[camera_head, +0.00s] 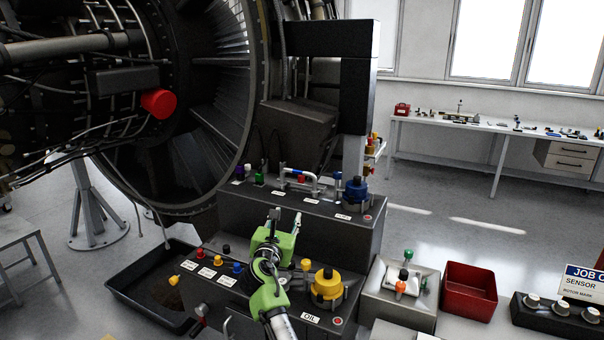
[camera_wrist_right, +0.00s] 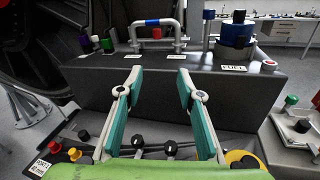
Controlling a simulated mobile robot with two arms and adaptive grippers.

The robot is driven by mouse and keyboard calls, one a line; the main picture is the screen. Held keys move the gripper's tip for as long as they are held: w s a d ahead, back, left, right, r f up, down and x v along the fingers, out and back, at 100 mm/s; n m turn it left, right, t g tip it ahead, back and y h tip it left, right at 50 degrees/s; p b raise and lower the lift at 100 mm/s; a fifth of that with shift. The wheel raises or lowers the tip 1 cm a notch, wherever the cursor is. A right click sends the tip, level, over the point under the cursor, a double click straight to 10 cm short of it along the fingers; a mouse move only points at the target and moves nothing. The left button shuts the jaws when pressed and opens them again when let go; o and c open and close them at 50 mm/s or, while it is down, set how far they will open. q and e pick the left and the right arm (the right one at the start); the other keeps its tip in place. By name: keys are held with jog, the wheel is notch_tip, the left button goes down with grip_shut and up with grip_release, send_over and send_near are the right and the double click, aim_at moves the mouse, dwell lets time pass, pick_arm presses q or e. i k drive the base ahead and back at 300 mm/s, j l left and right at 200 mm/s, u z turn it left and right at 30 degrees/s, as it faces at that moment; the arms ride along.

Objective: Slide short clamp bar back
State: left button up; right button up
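My right gripper (camera_head: 274,216) is over the lower step of the dark console, in front of the upper step's face. In the right wrist view its two teal fingers (camera_wrist_right: 160,92) are wide apart with nothing between them. Beyond them, on the upper step, stands a silver bent bar with a blue band (camera_wrist_right: 158,22); it also shows in the head view (camera_head: 298,174). I cannot tell for sure whether this is the short clamp bar. Two black-knobbed levers (camera_wrist_right: 154,145) show below and between the fingers. My left gripper is not in view.
The upper step (camera_head: 335,236) carries a blue cap (camera_head: 355,189) at its right. A yellow cap (camera_head: 326,285) and small coloured knobs sit on the lower step. A black tray (camera_head: 125,287) lies left; a grey box (camera_head: 378,292) and red bin (camera_head: 469,290) stand right. The engine fills the upper left.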

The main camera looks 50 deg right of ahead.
aim_at(301, 180)
jog(key=i+l, duration=0.15)
jog(key=l, duration=0.25)
jog(key=i+l, duration=0.1)
jog(key=l, duration=0.3)
jog(key=i+l, duration=0.15)
jog(key=l, duration=0.2)
